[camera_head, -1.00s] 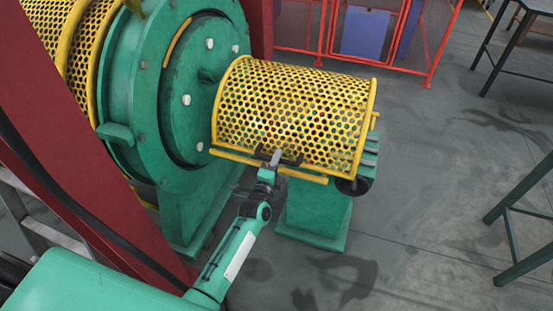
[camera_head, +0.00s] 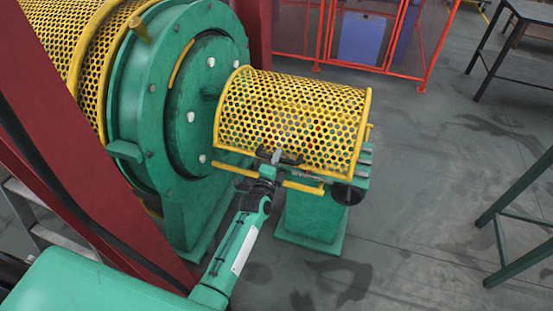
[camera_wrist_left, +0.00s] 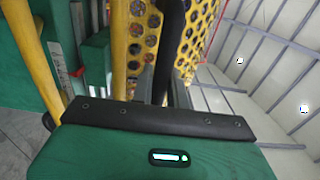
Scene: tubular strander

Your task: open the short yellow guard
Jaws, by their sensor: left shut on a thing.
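The short yellow guard (camera_head: 295,115) is a perforated half-cylinder cover over the green machine's end, in the middle of the head view. Its lower edge stands a little above a yellow rail (camera_head: 300,186), with a narrow gap between them. A dark handle (camera_head: 293,160) sits on that lower edge. My left gripper (camera_head: 277,157) is shut on the handle, with the arm reaching up from below. My right gripper is not in view.
A large green round housing (camera_head: 180,100) adjoins the guard on the left, with a longer yellow mesh cover (camera_head: 70,40) beyond. A red beam (camera_head: 85,150) crosses the left side. Orange fencing (camera_head: 375,35) stands behind.

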